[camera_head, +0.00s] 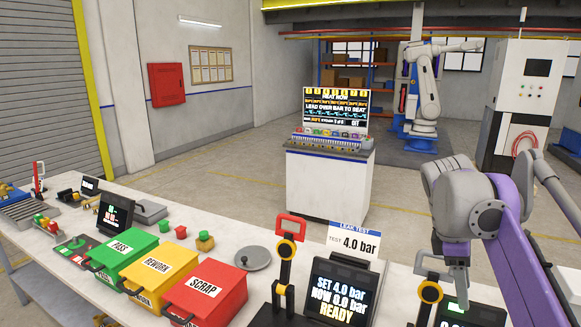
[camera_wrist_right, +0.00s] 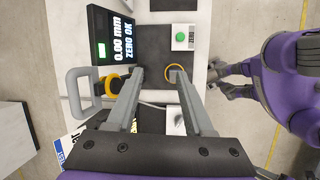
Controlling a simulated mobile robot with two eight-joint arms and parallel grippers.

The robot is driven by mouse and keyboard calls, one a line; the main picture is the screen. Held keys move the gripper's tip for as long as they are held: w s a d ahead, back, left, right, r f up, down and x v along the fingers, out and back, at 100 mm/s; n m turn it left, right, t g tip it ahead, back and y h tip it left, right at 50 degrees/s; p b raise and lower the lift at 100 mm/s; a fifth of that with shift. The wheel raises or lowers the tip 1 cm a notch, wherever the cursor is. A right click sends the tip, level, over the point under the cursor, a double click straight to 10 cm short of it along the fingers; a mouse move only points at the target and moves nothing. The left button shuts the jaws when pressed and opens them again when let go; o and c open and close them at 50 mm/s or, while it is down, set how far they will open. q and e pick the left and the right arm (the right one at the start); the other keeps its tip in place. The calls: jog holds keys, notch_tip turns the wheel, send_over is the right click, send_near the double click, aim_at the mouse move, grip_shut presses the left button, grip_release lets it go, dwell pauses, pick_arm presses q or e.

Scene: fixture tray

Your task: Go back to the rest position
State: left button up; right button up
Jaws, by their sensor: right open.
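My right gripper (camera_head: 455,283) hangs fingers down over the right end of the bench (camera_head: 150,215) in the head view. In the right wrist view the same gripper (camera_wrist_right: 158,74) has its two fingers apart with nothing held between them. A dark pad (camera_wrist_right: 155,45) lies below the fingertips. A yellow ring (camera_wrist_right: 173,72) shows right at one fingertip; I cannot tell whether they touch. My left gripper cannot be made out in either view.
The gauge screen (camera_wrist_right: 110,35), a grey handle (camera_wrist_right: 82,95) and a green button (camera_wrist_right: 180,37) are close around the gripper. The leak test screen (camera_head: 343,290) and red-handled clamp (camera_head: 287,250) stand left of it. Green, yellow and red bins (camera_head: 205,292) stand farther left.

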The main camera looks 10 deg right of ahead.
jog(key=s+a+f+m+t+y, duration=0.1)
jog(key=s+a+f+m+t, duration=0.2)
jog(key=a+f, duration=0.6)
jog(key=s+a+f+m+t+y, duration=0.2)
jog(key=s+a+f+m+t, duration=0.2)
jog(key=a+f, duration=0.6)
notch_tip(320, 180, down, 8)
jog(key=s+m, duration=0.2)
jog(key=m, duration=0.1)
jog(key=shift+s+r+m+y, duration=0.2)
jog(key=shift+s+m+y, duration=0.1)
